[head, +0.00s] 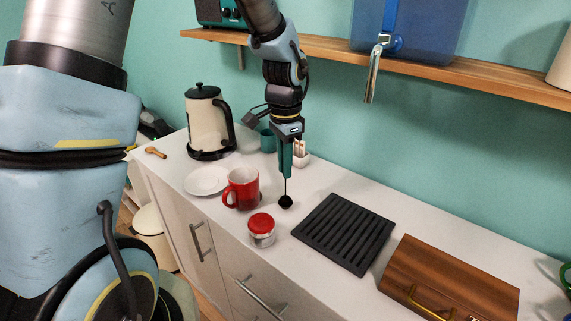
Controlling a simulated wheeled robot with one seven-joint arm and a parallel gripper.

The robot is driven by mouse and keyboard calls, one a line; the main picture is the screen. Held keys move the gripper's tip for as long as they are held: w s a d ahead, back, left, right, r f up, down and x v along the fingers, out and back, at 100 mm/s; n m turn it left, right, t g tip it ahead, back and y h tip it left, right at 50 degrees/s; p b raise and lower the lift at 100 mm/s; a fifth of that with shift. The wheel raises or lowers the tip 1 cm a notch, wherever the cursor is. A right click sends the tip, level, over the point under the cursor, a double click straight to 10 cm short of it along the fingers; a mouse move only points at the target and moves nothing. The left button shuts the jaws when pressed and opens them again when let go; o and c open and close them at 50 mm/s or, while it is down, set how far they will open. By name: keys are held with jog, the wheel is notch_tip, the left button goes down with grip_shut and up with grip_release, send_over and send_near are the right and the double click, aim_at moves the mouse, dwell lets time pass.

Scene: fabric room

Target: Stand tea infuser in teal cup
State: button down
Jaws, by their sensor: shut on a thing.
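My gripper (285,174) points straight down over the counter and is shut on the tea infuser (285,202). The infuser is a thin dark stem with a round black end, hanging upright below the fingers. I cannot tell whether its black end touches the counter. The teal cup (267,142) stands farther back, behind and left of my gripper, near the wall. It is small in view and partly hidden, so its inside does not show.
A red mug (242,189) and a red-lidded jar (262,231) stand near the infuser. A white plate (206,180), cream kettle (205,120), white holder (301,159), black slatted tray (344,232) and wooden box (450,282) also occupy the counter. A shelf (430,65) runs above.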

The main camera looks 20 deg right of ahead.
jog(key=shift+f, duration=0.45)
jog(key=c, duration=0.8)
grip_release()
jog(key=shift+c, duration=0.2)
